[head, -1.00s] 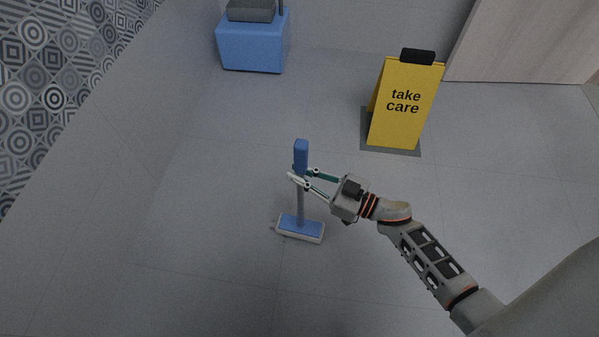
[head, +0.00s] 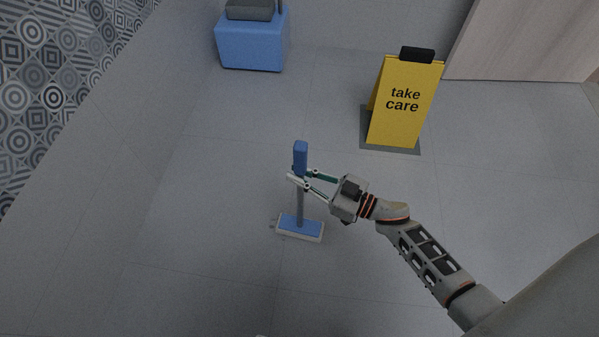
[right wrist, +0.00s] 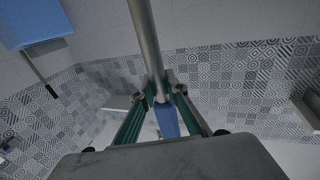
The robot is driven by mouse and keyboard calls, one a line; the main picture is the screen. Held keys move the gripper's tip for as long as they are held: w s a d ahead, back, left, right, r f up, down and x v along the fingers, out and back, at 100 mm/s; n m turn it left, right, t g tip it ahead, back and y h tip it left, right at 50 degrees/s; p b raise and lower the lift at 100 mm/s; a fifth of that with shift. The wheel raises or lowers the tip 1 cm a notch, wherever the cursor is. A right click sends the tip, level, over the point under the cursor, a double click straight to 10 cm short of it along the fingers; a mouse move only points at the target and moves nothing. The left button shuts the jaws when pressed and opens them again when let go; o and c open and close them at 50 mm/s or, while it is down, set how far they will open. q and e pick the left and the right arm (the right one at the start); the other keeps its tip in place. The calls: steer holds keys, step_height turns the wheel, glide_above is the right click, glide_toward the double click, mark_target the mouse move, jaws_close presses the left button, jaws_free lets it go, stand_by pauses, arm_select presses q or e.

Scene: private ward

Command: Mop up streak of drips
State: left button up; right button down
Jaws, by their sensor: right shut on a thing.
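The mop stands upright on the floor in the middle of the head view, with a blue grip on top, a grey pole (head: 300,208) and a flat blue head (head: 300,227) with a pale rim. My right gripper (head: 298,177) is shut on the pole just below the blue grip. In the right wrist view the pole (right wrist: 146,45) runs between my green-sided fingers (right wrist: 160,97). A small faint dark mark (head: 273,225) shows at the left edge of the mop head; I cannot tell if it is a drip. No clear streak shows. My left gripper is not in view.
A yellow "take care" sign (head: 402,112) stands on the floor to the right behind the mop. A blue bucket-like box (head: 252,42) with a grey top stands at the back left. A patterned tiled wall (head: 50,75) is on the left. The floor around the mop is clear.

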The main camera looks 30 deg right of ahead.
steer(key=shift+f, duration=1)
steer(key=shift+w+a, duration=0.15)
steer(key=shift+w+a, duration=2.65)
steer(key=shift+a, duration=1.4)
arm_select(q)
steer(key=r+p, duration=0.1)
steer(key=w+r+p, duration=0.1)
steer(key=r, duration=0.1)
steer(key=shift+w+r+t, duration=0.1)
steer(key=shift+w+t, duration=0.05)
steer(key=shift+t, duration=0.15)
arm_select(e)
steer(key=s+d, duration=0.5)
steer(key=d, duration=0.3)
steer(key=shift+s+d+f, duration=0.15)
steer(key=shift+s+d, duration=0.05)
steer(key=shift+s, duration=0.1)
steer(key=shift+f, duration=0.1)
